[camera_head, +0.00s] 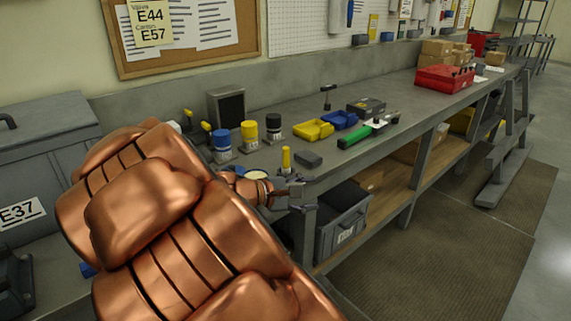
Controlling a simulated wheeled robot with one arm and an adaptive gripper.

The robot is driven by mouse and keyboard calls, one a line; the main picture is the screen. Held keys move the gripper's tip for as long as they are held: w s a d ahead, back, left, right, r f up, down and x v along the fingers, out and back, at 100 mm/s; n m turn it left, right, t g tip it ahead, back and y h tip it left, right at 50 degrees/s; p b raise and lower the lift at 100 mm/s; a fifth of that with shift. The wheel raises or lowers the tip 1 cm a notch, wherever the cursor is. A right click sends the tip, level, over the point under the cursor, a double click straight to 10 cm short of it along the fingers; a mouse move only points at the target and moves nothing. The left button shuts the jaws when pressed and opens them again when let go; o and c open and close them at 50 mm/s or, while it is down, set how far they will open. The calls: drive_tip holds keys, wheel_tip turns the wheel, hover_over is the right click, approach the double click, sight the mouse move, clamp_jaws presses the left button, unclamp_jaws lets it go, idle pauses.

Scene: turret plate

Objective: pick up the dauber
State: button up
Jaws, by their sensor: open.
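A small upright yellow item with a narrow top (286,160), which looks like the dauber, stands near the front edge of the workbench (352,158). I cannot be sure of its identity at this size. My gripper (296,196) is at the bench's near front corner, just in front of and below the yellow item. It is open and appears empty, apart from the yellow item. My copper-coloured arm fills the lower left and hides part of the bench.
Blue-capped (221,141), yellow-capped (249,134) and black-capped (273,126) containers stand behind. A pale round tin (256,175) and a dark block (308,159) are close to the yellow item. A green-handled tool (355,138) lies farther right.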

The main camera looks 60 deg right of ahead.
sight(285, 159)
drive_tip(key=w+d+r+n+t+h, duration=0.1)
drive_tip(key=w+d+n+t+h, duration=0.3)
drive_tip(key=w+d+n, duration=0.5)
drive_tip(key=w+d+f+n+t, duration=0.1)
drive_tip(key=w+d+f+n, duration=0.1)
drive_tip(key=w, duration=0.1)
drive_tip(key=w+d+f+n+t, duration=0.2)
drive_tip(key=w+f+n, duration=0.1)
drive_tip(key=w+d+f+n+t+b, duration=0.1)
drive_tip(key=w+f+n, duration=0.2)
drive_tip(key=w, duration=0.1)
drive_tip(key=shift+d+f+t+h, duration=0.2)
drive_tip(key=shift+d+t+h, duration=0.2)
drive_tip(key=shift+w+d+p, duration=0.15)
drive_tip(key=shift+d+p, duration=0.1)
drive_tip(key=shift+d, duration=0.6)
drive_tip(key=shift+w+d+p, duration=0.15)
drive_tip(key=shift+d+p, duration=0.1)
drive_tip(key=shift+d, duration=0.55)
drive_tip(key=d, duration=0.1)
drive_tip(key=d+p, duration=0.1)
drive_tip(key=d, duration=0.1)
drive_tip(key=shift+w+f, duration=0.2)
drive_tip(key=shift+f, duration=0.05)
drive_tip(key=shift+w+d+p, duration=0.2)
drive_tip(key=shift+d+p, duration=0.15)
drive_tip(key=shift+d, duration=0.25)
clamp_jaws()
